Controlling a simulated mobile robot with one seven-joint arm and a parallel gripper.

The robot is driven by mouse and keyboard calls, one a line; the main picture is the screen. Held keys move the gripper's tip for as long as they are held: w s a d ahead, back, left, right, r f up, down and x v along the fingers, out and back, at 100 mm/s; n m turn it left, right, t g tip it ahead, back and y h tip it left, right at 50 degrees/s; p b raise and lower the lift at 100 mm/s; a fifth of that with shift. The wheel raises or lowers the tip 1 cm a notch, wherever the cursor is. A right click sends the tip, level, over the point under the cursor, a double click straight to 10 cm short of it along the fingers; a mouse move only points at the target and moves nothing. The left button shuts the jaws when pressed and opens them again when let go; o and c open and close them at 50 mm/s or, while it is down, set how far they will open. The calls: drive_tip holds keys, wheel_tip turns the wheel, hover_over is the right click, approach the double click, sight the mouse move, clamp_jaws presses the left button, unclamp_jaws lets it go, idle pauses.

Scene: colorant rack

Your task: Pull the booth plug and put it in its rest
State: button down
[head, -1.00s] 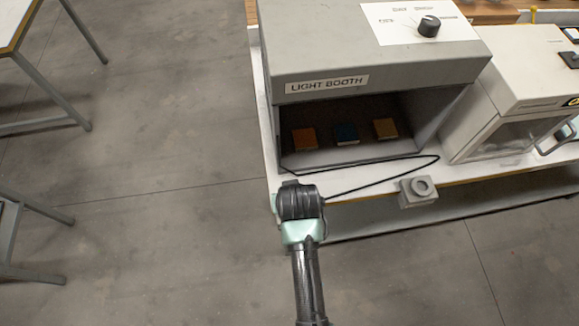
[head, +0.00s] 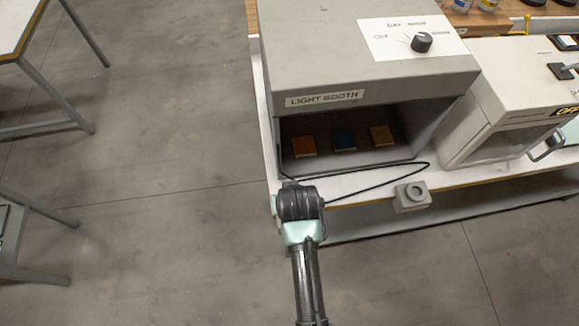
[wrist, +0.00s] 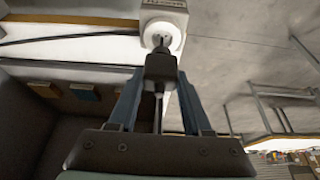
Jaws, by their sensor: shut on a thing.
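My gripper (wrist: 160,78) is shut on the black booth plug (wrist: 161,65) in the wrist view. The plug points at a pale socket box (wrist: 164,22) with a round white face. A short length of pins shows between them; I cannot tell whether the tips are still inside. In the head view my wrist hides the plug and socket at the front left corner of the bench. The black cord (head: 385,184) loops from there along the bench edge. A grey block with a round recess (head: 412,196), which looks like the rest, sits on the front edge to the right.
The grey light booth (head: 365,85) stands behind my gripper, with orange, blue and tan samples (head: 345,140) inside. A white cabinet (head: 500,110) stands to its right. The bench's front strip (head: 365,183) is narrow. Open floor (head: 160,220) lies left and in front.

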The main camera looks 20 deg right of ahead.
wheel_tip(320, 180, up, 4)
drive_tip(key=p, duration=0.4)
idle(0.5)
